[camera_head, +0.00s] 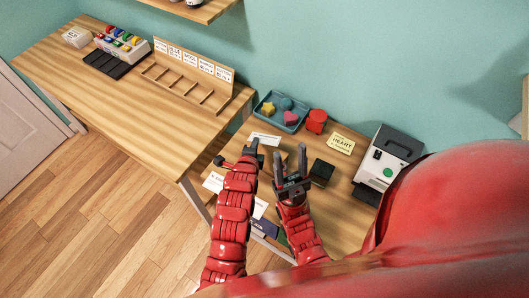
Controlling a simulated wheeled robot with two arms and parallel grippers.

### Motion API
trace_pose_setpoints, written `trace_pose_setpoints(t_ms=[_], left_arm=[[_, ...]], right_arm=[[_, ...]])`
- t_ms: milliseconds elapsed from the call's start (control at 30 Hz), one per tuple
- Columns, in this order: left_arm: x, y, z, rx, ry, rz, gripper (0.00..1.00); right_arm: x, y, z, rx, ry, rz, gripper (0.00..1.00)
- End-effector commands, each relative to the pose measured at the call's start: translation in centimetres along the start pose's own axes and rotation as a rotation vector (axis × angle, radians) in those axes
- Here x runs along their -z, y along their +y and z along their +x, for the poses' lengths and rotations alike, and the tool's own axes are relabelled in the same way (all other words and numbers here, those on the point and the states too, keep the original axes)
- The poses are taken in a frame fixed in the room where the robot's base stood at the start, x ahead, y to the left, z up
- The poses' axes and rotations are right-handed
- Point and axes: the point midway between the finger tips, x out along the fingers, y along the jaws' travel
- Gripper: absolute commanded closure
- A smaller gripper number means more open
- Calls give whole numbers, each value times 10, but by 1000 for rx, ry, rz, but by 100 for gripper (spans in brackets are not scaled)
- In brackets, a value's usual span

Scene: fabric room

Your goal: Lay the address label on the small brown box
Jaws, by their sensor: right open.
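Several white paper pieces lie on the right-hand table: one blank-looking piece (266,138) behind my grippers, a printed one (212,182) at the left edge, and one (260,207) between my arms. I cannot tell which is the address label. I cannot make out a small brown box; my arms cover part of the table. My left gripper (252,148) is over the table near the blank-looking piece, seen edge-on, so its opening is unclear. My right gripper (290,160) is open and looks empty, its fingers pointing towards the blue tray.
At the back stand a blue tray (264,117) with colored shapes, a red object (316,121) and a yellow "HEART" card (341,144). A dark block (321,172) and a grey-white machine (388,160) are to the right. A long table (130,90) holds a wooden rack (190,75).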

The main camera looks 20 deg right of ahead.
Motion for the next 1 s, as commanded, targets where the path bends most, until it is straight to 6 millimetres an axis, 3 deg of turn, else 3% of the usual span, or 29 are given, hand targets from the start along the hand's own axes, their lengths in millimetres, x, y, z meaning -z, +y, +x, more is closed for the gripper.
trace_pose_setpoints(t_ms=[100,300,633,767,1000], left_arm=[[0,23,12,-2,0,-1,100],[0,39,21,0,0,2,100],[0,40,22,2,0,0,100],[0,41,22,1,0,0,82],[0,41,22,1,0,0,82]], right_arm=[[-3,-1,-16,0,0,0,50],[-4,-1,-21,0,0,0,50],[-4,-1,-21,0,0,0,50],[-4,-1,-21,0,0,0,50],[-4,-1,-21,0,0,0,50]])
